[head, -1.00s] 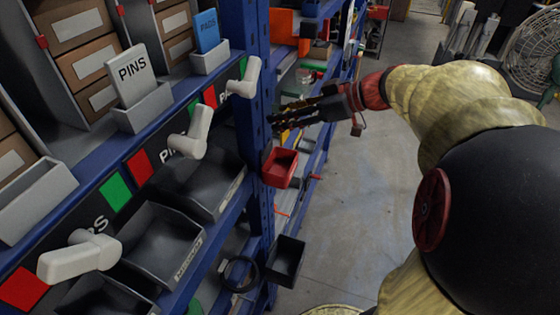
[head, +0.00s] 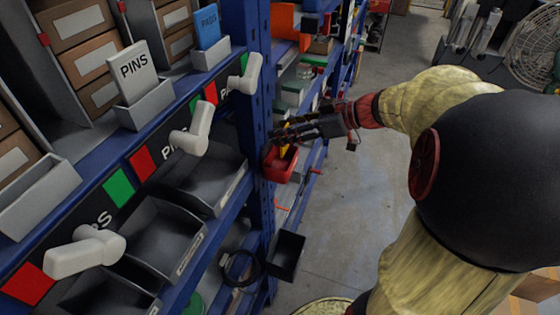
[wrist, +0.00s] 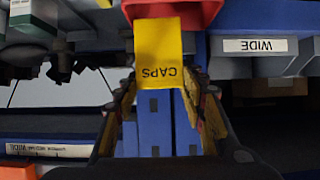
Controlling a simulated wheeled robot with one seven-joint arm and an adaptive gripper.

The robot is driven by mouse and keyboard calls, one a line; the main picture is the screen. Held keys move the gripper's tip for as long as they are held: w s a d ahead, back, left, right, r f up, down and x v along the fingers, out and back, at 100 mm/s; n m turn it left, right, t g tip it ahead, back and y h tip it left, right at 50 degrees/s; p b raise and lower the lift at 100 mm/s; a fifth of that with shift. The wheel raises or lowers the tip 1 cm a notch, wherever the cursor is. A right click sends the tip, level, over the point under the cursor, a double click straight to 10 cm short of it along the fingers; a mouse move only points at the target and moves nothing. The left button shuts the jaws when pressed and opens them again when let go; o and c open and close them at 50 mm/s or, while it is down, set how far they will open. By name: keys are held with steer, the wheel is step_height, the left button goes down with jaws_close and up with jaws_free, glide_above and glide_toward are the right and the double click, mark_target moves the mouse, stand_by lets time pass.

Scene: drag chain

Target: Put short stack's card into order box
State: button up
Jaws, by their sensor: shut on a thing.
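A yellow card (wrist: 158,50) lettered "CAPS" is between the fingertips of my gripper (wrist: 161,82), which is shut on it; the lettering is upside down in the wrist view. In the head view the yellow card (head: 285,149) shows just below my gripper (head: 275,136). A small red box (head: 279,167) hangs on the shelf front right under the card. In the wrist view the red box (wrist: 200,12) is at the top edge, and the card overlaps it. I cannot tell whether the card's lower edge is inside the box.
A white "PINS" card (head: 134,73) and a blue "PADS" card (head: 208,27) stand in grey holders on the shelf. White levers (head: 193,130) stick out along the rail. A blue upright (head: 254,90) is beside my gripper. A black bin (head: 286,255) hangs lower.

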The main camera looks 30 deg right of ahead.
steer(key=o, duration=1)
steer(key=shift+o, duration=0.2)
steer(key=v, duration=1.2)
steer(key=shift+s, duration=0.1)
